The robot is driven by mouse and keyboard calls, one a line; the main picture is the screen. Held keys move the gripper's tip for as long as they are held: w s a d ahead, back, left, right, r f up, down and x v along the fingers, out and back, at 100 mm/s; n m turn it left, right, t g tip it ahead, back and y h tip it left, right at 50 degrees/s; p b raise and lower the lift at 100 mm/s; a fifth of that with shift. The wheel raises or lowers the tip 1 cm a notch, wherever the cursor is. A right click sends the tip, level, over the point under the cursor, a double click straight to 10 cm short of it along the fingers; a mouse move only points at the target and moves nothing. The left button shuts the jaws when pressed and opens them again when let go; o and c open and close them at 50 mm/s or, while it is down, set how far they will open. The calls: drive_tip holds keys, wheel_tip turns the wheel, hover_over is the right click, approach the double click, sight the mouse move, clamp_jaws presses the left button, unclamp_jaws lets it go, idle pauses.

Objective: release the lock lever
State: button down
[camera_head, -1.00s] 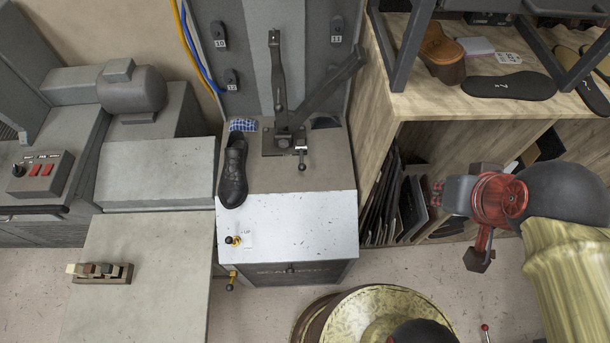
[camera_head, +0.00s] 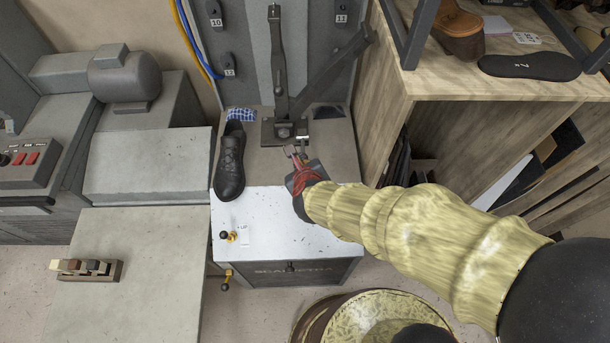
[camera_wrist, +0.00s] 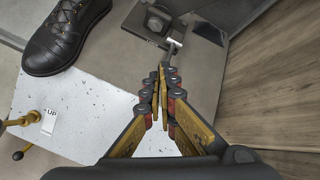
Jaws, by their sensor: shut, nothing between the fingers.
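The stitcher's dark base plate (camera_head: 268,132) carries a tall upright lever and a slanted arm. A small silver lever, which looks like the lock lever, sticks out from its front right; in the wrist view its bright shaft (camera_wrist: 174,44) lies just beyond my fingertips. Its black knob is hidden by my gripper. My gripper (camera_head: 297,154) is shut at the front of the base plate; it also shows in the wrist view (camera_wrist: 165,74), fingers together with nothing between them. I cannot tell whether the fingertips touch the lever.
A black shoe (camera_head: 230,163) stands left of the base plate. A brass lever with a black knob (camera_head: 227,236) sits beside an UP label (camera_head: 243,234) on the white front panel. A wooden shelf (camera_head: 440,86) rises close on the right.

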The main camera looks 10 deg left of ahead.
sight(303, 149)
wheel_tip(303, 149, down, 7)
drive_tip(key=s+d+m+h, duration=0.1)
drive_tip(key=s+m, duration=0.1)
drive_tip(key=m, duration=0.2)
drive_tip(key=shift+r+h+b, duration=0.15)
drive_tip(key=shift+h+b, duration=0.15)
drive_tip(key=shift+h, duration=0.1)
drive_tip(key=shift+w, duration=0.1)
drive_tip(key=b+x, duration=0.3)
drive_tip(key=x, duration=0.5)
drive_tip(key=shift+w+f, duration=0.25)
drive_tip(key=shift+w, duration=0.05)
drive_tip(key=shift+w+f+b, duration=0.35)
drive_tip(key=shift+w+b, duration=0.05)
drive_tip(key=shift+w, duration=0.1)
drive_tip(key=shift+r+p, duration=0.2)
drive_tip(key=shift+p, duration=0.1)
drive_tip(key=shift+r+p, duration=0.2)
drive_tip(key=shift+p, duration=0.6)
